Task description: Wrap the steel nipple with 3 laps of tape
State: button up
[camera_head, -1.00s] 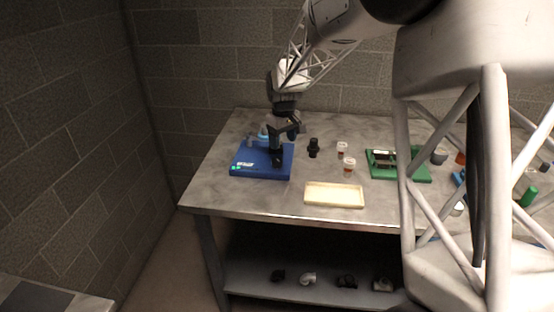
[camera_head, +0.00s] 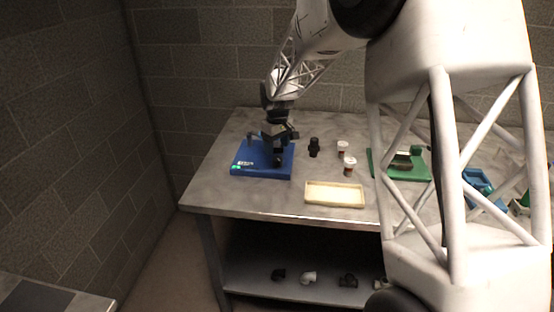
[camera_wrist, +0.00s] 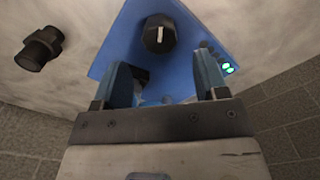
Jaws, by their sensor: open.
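My gripper (camera_head: 277,158) is low over the blue box (camera_head: 249,160) at the left of the bench. In the wrist view my gripper (camera_wrist: 163,65) has its two fingers apart, on either side of the blue box (camera_wrist: 122,40). The box carries a black knob (camera_wrist: 159,34) with a white mark and green lights. Something pale blue shows between the finger bases, too hidden to name. I cannot pick out the steel nipple or the tape for certain. A dark piece (camera_head: 403,160) lies on the green fixture (camera_head: 417,174), partly behind my arm.
A black fitting (camera_head: 314,147) stands right of the blue box and also shows in the wrist view (camera_wrist: 39,48). Two white-lidded jars (camera_head: 349,167) stand near a cream tray (camera_head: 335,193). A blue bin (camera_head: 484,190) is at right. Several fittings lie on the lower shelf.

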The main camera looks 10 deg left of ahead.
aim_at(277, 158)
jog(key=shift+f, duration=3)
jog(key=c, duration=0.9)
